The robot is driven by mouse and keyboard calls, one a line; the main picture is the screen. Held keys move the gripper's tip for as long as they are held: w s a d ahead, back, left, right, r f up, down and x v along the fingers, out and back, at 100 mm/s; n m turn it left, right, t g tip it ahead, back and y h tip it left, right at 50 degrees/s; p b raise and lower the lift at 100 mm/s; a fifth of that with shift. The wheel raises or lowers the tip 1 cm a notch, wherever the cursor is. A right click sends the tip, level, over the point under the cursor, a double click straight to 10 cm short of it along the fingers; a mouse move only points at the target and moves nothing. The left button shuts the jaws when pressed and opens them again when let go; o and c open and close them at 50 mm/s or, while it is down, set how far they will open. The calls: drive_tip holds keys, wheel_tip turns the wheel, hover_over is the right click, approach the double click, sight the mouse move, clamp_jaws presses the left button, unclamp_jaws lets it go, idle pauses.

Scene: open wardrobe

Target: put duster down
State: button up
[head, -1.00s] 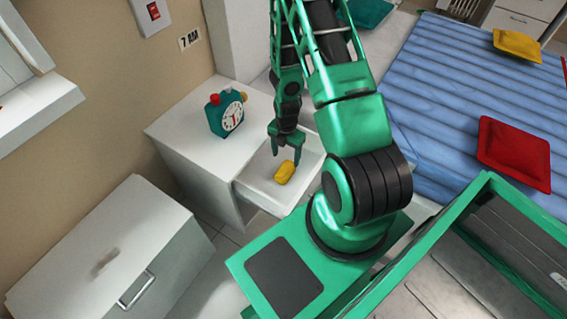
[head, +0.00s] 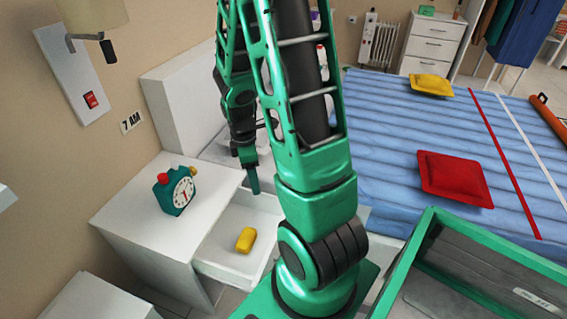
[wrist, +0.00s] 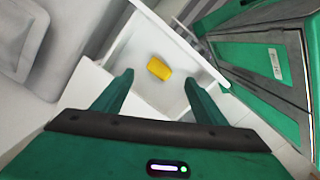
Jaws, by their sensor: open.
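A small yellow object (head: 245,240), which looks like the duster, lies on the floor of the open white drawer (head: 216,258). The wrist view also shows the yellow object (wrist: 159,68), with bare drawer floor around it. My gripper (head: 255,188) is above the back part of the drawer, apart from the yellow object. In the wrist view my gripper (wrist: 158,78) has its two green fingers spread wide with nothing between them.
The drawer belongs to a white nightstand (head: 140,225) with a teal alarm clock (head: 178,190) on top. A bed (head: 390,150) with a blue cover, a red cushion (head: 453,180) and a yellow cushion (head: 430,84) is at the right. A green-framed bin (head: 480,265) is at front right.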

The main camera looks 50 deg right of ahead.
drive_tip(key=s+a+r+m, duration=0.2)
drive_tip(key=s+r+m, duration=0.6)
drive_tip(key=r, duration=0.1)
drive_tip(key=s+a+r+m+y, duration=0.1)
drive_tip(key=s+a+r+m, duration=0.2)
drive_tip(key=s+r+m, duration=0.5)
drive_tip(key=shift+s+r+m, duration=0.3)
drive_tip(key=shift+s+r, duration=0.3)
drive_tip(key=shift+s, duration=0.05)
drive_tip(key=shift+w+f, duration=0.25)
drive_tip(key=shift+w, duration=0.45)
drive_tip(key=shift+o, duration=0.6)
